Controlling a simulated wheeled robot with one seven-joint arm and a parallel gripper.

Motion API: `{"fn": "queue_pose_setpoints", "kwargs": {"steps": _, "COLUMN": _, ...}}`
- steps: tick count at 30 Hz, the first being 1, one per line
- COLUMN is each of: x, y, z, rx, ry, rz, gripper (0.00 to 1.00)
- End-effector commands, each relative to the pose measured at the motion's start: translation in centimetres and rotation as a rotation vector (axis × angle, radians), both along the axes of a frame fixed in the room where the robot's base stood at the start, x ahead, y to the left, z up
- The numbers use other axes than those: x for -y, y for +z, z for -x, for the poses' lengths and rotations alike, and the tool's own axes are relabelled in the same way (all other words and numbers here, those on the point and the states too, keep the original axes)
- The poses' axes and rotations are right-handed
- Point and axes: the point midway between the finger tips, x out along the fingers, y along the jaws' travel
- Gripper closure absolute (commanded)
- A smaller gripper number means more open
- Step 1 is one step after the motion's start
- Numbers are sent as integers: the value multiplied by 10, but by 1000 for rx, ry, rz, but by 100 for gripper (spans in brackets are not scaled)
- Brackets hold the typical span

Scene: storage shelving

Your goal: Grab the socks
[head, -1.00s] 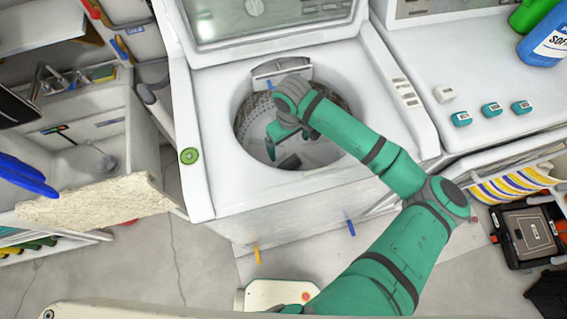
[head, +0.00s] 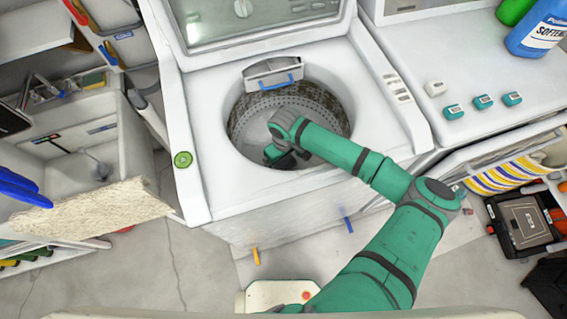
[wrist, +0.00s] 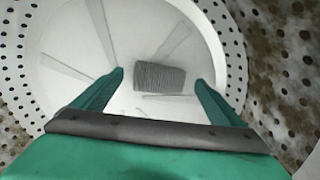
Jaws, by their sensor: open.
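In the wrist view, a small grey ribbed bundle (wrist: 160,78) lies on the white drum floor. It looks like the socks, but I cannot be sure. My gripper (wrist: 160,84) is open, with one finger on each side of the bundle in the picture. Its fingers appear apart from the bundle, and nothing is held. In the head view my gripper (head: 282,160) is down inside the open washing machine (head: 205,110), mostly hidden behind my wrist. The bundle does not show in the head view.
The perforated drum wall (head: 325,100) and the machine's rim surround my arm closely. The lid (head: 255,30) stands open behind. A sink (head: 75,150) is at left. A second white appliance with a blue softener bottle (head: 540,28) is at right.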

Motion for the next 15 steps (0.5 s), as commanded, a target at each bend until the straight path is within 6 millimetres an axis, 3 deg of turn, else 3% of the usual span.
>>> {"fn": "queue_pose_setpoints", "kwargs": {"steps": 7, "x": 0, "y": -1, "z": 0, "rx": 0, "ry": 0, "rz": 0, "gripper": 10}}
{"fn": "queue_pose_setpoints", "kwargs": {"steps": 12, "x": 0, "y": -1, "z": 0, "rx": 0, "ry": 0, "rz": 0, "gripper": 51}}
{"fn": "queue_pose_setpoints", "kwargs": {"steps": 15, "x": 0, "y": -1, "z": 0, "rx": 0, "ry": 0, "rz": 0, "gripper": 53}}
